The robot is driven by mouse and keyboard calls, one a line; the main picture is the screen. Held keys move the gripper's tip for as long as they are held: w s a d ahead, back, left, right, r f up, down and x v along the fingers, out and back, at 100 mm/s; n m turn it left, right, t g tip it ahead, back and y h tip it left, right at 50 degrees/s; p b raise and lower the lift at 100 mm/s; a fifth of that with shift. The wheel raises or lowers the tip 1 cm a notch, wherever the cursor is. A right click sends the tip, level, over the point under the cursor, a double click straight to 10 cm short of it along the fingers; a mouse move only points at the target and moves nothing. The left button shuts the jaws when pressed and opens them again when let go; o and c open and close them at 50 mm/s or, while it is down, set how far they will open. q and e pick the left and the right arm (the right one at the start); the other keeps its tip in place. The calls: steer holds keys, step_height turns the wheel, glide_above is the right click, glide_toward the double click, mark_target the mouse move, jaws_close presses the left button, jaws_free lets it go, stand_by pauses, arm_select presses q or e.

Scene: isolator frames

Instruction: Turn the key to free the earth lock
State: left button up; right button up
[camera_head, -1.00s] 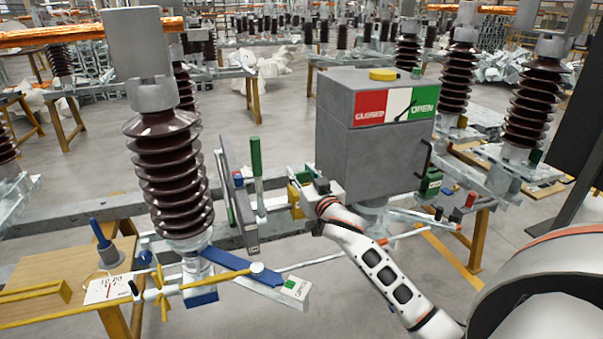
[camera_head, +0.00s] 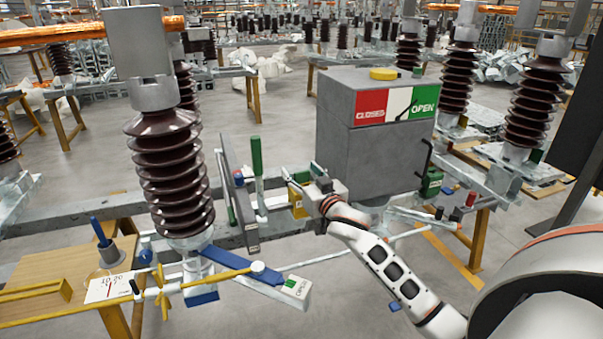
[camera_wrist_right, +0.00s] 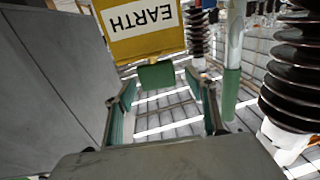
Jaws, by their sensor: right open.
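The earth lock is a yellow box (camera_head: 297,203) beside the front of the grey cabinet. In the right wrist view, its yellow face (camera_wrist_right: 145,28) carries an upside-down EARTH label. A flat green piece (camera_wrist_right: 157,75), which looks like the key's grip, hangs just below that face. My right gripper (camera_head: 303,174) is at the yellow box in the head view and partly covers it. In the wrist view the right gripper (camera_wrist_right: 167,100) is open, with its two fingers on either side of the green piece and a gap on both sides. The key's shaft is hidden. My left gripper is not in view.
The grey cabinet (camera_head: 372,150) with CLOSED and OPEN marks stands close behind my right gripper. A green-handled upright lever (camera_head: 257,160) stands to its left. A brown ribbed insulator (camera_head: 172,180) and a blue arm (camera_head: 240,266) are further left.

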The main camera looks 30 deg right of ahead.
stand_by(0.3)
steer(key=s+a, duration=0.1)
steer(key=s, duration=1.1)
steer(key=shift+a, duration=0.4)
steer(key=shift+w, duration=0.1)
steer(key=shift+c, duration=0.5)
steer(key=c, duration=0.7)
